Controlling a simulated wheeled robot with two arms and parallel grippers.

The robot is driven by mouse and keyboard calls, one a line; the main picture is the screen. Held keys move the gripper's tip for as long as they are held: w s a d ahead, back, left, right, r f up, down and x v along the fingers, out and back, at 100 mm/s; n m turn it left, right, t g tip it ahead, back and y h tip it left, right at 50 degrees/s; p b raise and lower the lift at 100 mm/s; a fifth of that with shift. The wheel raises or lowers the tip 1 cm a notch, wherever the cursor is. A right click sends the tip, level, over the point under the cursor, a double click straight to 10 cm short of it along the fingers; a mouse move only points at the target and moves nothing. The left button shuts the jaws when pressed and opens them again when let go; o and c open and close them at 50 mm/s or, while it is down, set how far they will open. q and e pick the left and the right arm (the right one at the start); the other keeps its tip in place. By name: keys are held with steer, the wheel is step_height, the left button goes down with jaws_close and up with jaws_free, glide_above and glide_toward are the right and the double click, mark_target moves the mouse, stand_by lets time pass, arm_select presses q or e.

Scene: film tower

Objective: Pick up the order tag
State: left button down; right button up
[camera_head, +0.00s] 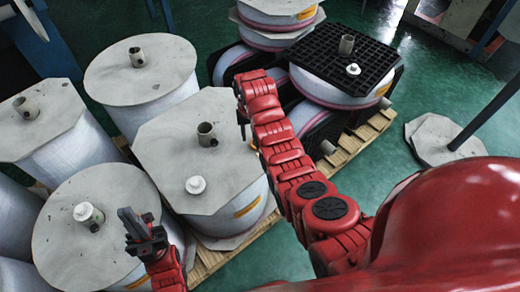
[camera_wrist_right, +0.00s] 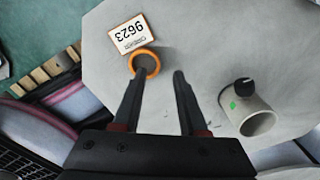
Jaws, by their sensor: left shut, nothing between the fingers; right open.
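The order tag (camera_wrist_right: 132,35) is a small white card with a brown border and the number 9623, upside down in the right wrist view. It lies on a grey octagonal board (camera_wrist_right: 210,45), near its edge. An orange ring (camera_wrist_right: 145,52) touches or nearly touches the tag's edge. My right gripper (camera_wrist_right: 160,74) is open and empty; its left fingertip overlaps the ring in the picture, and the tag is beyond the fingertips. In the head view my right gripper (camera_head: 242,115) is over the board's right side; I cannot make out the tag there. My left gripper (camera_head: 140,230) is shut and empty, at lower left.
A pipe stub (camera_wrist_right: 255,118) with a green mark and black knob stands on the board, right of my right fingers. Several wrapped film rolls with grey tops (camera_head: 140,80) crowd the left. A black grid pallet (camera_head: 340,62) tops the stack behind my right arm.

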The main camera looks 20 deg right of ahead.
mark_target(251, 145)
steer(key=shift+d+f+p, duration=0.15)
steer(key=shift+f+p, duration=0.5)
steer(key=shift+f, duration=1.8)
jaws_close()
